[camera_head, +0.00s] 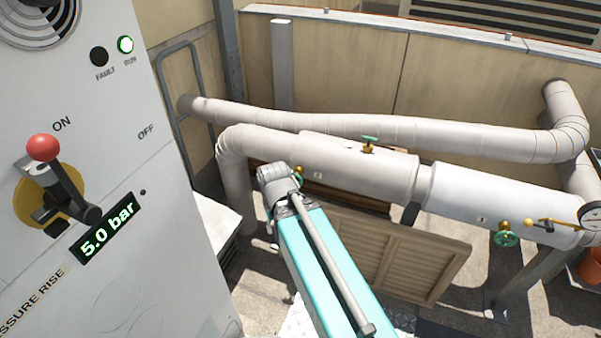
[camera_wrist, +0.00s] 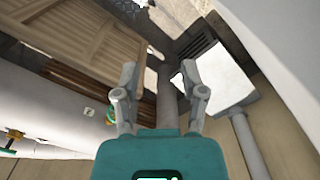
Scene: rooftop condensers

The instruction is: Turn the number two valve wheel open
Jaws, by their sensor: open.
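Three green valve wheels show on the thick white pipe in the head view. One wheel (camera_head: 370,139) is on top at the middle, one (camera_head: 507,239) hangs at the lower right, and one (camera_head: 298,177) is partly hidden behind my arm's end. Small number plates sit by some valves, too small to read, so I cannot tell which is number two. In the wrist view my gripper (camera_wrist: 158,78) is open, with nothing between its fingers. A green wheel (camera_wrist: 109,116) shows just left of the left finger, partly covered by it; I cannot tell whether they touch.
A grey panel (camera_head: 75,250) with a red-knobbed lever (camera_head: 42,148) and a 5.0 bar display (camera_head: 105,228) fills the left. A slatted wooden panel (camera_head: 385,255) leans below the pipe. A yellow-handled valve (camera_head: 545,223) and a gauge (camera_head: 592,215) are at the right.

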